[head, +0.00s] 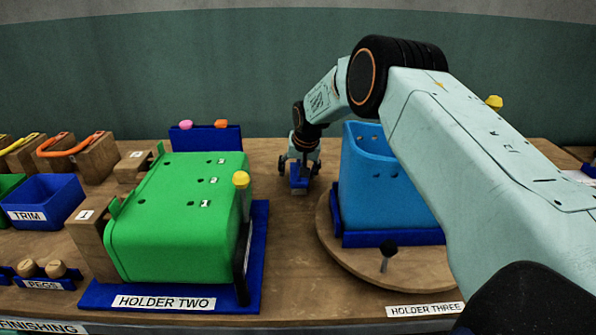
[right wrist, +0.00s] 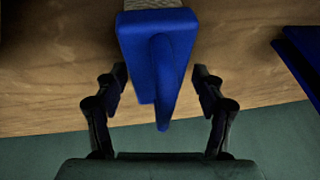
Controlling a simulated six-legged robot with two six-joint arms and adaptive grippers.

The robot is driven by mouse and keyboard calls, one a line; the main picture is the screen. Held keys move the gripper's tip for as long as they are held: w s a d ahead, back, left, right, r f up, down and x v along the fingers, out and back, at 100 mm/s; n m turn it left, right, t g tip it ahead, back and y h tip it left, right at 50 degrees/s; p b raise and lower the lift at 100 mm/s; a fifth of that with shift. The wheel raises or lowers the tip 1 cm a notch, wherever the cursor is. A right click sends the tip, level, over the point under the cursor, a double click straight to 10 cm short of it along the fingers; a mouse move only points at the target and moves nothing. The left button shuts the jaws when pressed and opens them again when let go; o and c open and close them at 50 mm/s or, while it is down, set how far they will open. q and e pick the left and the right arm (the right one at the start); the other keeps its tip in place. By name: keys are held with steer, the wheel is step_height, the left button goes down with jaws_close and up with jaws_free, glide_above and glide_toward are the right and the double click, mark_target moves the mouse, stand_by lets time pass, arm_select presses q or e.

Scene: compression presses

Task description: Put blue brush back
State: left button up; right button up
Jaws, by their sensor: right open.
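The blue brush (head: 298,181) is at the back middle of the table, between the green and blue presses. My right gripper (head: 299,163) is right above it with fingers spread. In the right wrist view the blue brush (right wrist: 158,45) shows its blue body and narrow handle, with pale bristles at the top edge. The fingers of my right gripper (right wrist: 160,80) stand open on either side of the handle, with a gap on both sides. Part of the brush is hidden by the gripper in the head view. My left gripper is not in view.
The green press (head: 170,235) on a blue base labelled HOLDER TWO stands left. The blue press (head: 375,185) sits on a round wooden board (head: 405,268) at right, partly behind my right arm. A blue box (head: 206,139) stands behind. A blue TRIM bin (head: 45,200) is at far left.

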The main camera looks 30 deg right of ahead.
steer(key=shift+w+d+f, duration=0.1)
steer(key=shift+d+f, duration=0.05)
steer(key=p+v, duration=0.1)
steer(key=v, duration=1.1)
steer(key=shift+p, duration=0.4)
